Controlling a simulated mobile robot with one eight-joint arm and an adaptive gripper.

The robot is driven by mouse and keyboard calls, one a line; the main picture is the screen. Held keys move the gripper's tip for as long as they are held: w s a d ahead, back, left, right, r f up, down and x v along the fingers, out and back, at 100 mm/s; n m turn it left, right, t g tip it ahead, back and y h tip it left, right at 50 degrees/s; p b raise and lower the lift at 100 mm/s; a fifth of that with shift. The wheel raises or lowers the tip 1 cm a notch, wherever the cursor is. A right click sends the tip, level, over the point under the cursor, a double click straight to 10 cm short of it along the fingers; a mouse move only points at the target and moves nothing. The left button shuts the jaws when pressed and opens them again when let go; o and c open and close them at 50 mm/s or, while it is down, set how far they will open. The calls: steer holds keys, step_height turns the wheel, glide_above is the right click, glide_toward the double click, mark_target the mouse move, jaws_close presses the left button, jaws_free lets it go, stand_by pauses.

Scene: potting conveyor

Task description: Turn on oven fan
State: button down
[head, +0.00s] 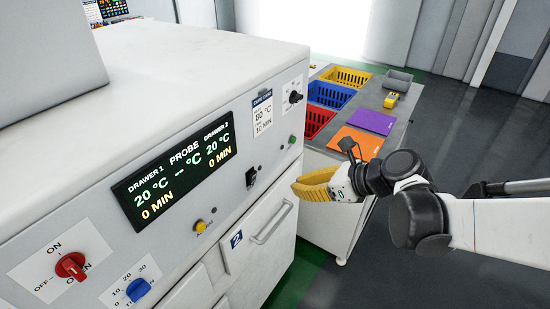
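The oven (200,90) is a white cabinet on the left with a sloping control panel. A red knob (70,266) sits on a plate with ON at its top and OFF at its left; other lettering is partly hidden. A blue knob (138,290) has a scale with 10, 20 and 30. A black knob (295,97) is at the panel's upper right, its label too small to read. I cannot tell which control is the fan's. My gripper (297,187), yellow-fingered, is near the oven's right edge, apart from these controls; its opening is unclear.
The display (175,172) is lit, showing 20 °C and 0 MIN for both drawers. A yellow button (200,226) and drawer handle (270,223) are below it. Behind, a bench (337,160) holds coloured baskets and purple and orange sheets. Dark floor is open at right.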

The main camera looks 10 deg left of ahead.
steer(key=b, duration=0.3)
glide_toward(252, 182)
steer(key=d+f+x, duration=0.1)
steer(key=x, duration=0.5)
steer(key=shift+w+a+r, duration=0.1)
steer(key=shift+a, duration=0.55)
steer(key=shift+r, duration=0.1)
